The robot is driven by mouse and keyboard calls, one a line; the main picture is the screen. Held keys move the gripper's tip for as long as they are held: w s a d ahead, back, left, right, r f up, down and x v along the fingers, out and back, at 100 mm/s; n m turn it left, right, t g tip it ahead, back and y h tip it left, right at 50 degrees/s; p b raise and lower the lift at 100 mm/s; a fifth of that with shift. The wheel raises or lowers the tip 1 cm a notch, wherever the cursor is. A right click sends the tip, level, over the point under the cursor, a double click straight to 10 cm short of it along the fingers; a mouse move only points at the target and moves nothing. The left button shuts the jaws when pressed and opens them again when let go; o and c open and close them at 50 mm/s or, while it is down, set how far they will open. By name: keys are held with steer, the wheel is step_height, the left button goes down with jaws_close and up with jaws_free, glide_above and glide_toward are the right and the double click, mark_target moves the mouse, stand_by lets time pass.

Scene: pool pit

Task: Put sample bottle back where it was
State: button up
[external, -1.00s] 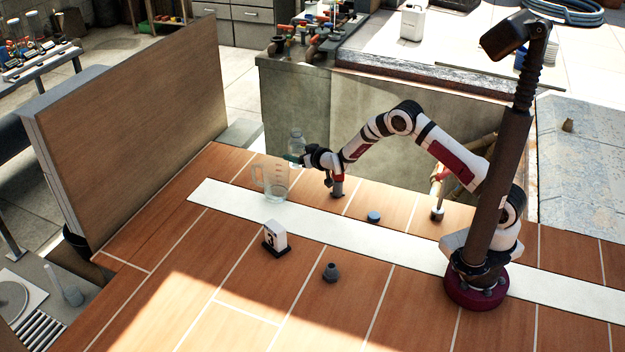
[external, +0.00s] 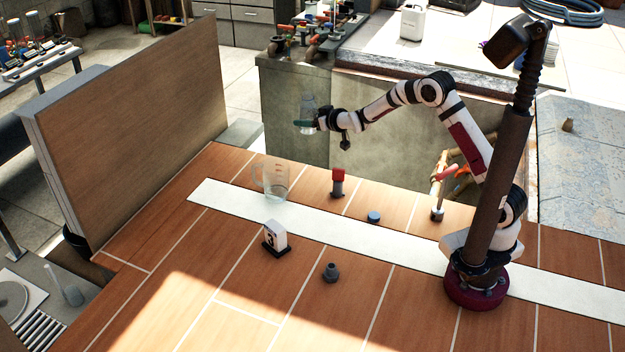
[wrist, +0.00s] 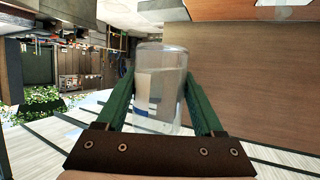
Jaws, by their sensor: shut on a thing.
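The sample bottle (external: 307,108) is clear and looks upright in the external view, held in the air above the back edge of the tiled deck. My gripper (external: 303,125) is shut on it. In the wrist view the bottle (wrist: 160,88) sits between the two green fingers of my gripper (wrist: 160,105), which press on its sides. A clear jug (external: 272,180) with a handle stands on the deck, below and left of the bottle and apart from it.
A red-topped grey fitting (external: 338,182), a blue cap (external: 374,217), a number 3 marker (external: 275,238) and a dark grey fitting (external: 331,272) stand on the deck. A tall wooden panel (external: 130,120) rises at left. The front of the deck (external: 240,280) is mostly clear.

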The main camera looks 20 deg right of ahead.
steer(key=shift+s+d+r+n+y, duration=0.1)
steer(key=shift+d+r+n+y, duration=0.1)
steer(key=shift+d, duration=0.25)
steer(key=shift+s+d+r+n+y, duration=0.1)
steer(key=shift+d+r, duration=0.1)
steer(key=shift+d, duration=0.2)
steer(key=s+d+f+n+g+y, duration=0.15)
steer(key=s+n+g+y, duration=0.3)
steer(key=s, duration=0.85)
steer(key=s+d+f+n+g+y, duration=0.1)
steer(key=s+d+n+g+y, duration=0.35)
steer(key=s, duration=0.85)
steer(key=shift+n+h, duration=0.6)
steer(key=shift+n, duration=0.1)
steer(key=a+f, duration=0.4)
steer(key=s+a+f, duration=0.1)
steer(key=a+f, duration=0.2)
steer(key=a, duration=0.1)
steer(key=s+a+f, duration=0.1)
steer(key=a+f, duration=0.3)
steer(key=shift+a+f, duration=0.1)
steer(key=shift+f, duration=0.25)
steer(key=f, duration=0.3)
steer(key=shift+a+f, duration=0.25)
steer(key=shift+f, duration=0.4)
steer(key=shift+f, duration=0.15)
